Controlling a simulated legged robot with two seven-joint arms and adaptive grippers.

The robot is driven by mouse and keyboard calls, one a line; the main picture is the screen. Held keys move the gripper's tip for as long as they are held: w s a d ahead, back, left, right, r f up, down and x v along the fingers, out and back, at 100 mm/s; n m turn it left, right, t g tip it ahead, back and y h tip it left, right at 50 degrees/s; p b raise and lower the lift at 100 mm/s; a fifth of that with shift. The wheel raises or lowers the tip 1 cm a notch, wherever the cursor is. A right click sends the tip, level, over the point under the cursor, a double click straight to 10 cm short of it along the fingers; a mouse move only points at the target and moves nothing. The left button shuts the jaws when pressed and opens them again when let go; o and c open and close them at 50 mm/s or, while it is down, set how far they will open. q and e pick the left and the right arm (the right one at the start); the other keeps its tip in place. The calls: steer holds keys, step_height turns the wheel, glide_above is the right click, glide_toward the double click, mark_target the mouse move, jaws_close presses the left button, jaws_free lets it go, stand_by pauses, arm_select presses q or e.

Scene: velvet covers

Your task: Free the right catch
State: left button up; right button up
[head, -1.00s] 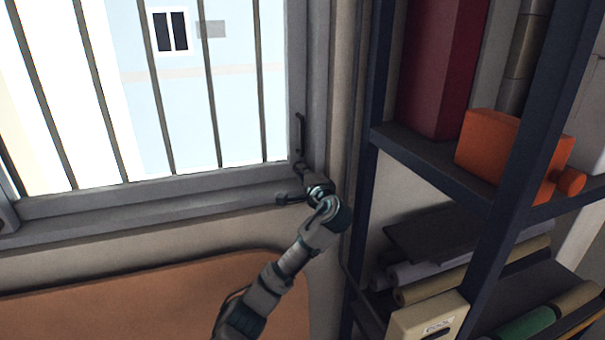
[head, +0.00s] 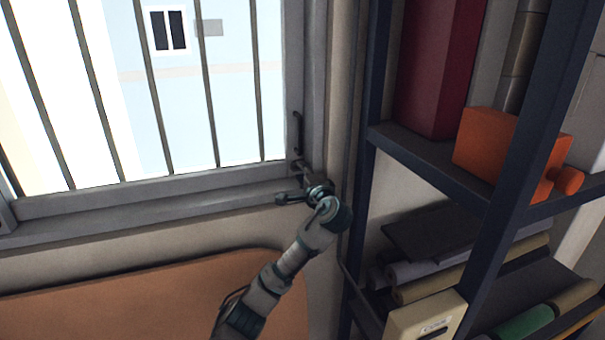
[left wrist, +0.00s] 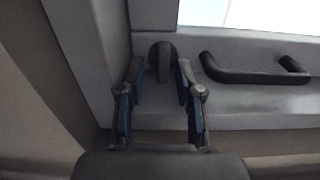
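The right catch (left wrist: 162,58) is a dark round knob with a raised tab, on the grey window frame in the left wrist view. My left gripper (left wrist: 161,72) has its two fingers apart, one on each side of the catch. Whether either finger touches it I cannot tell. In the head view my left gripper (head: 300,193) is at the lower right corner of the window and hides most of the catch. A dark bar handle (left wrist: 255,72) is to the right of the catch in the wrist view. My right gripper is not in view.
The barred window (head: 190,90) fills the upper left. A dark shelf rack (head: 425,158) stands close on the right, holding a red box (head: 432,70), an orange object (head: 485,142) and several rolls. An orange-brown panel (head: 120,305) is below the window.

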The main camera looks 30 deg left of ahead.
arm_select(q)
steer(key=v, duration=1.1)
steer(key=shift+d, duration=0.35)
steer(key=shift+s+a+f, duration=0.1)
steer(key=shift+s, duration=0.05)
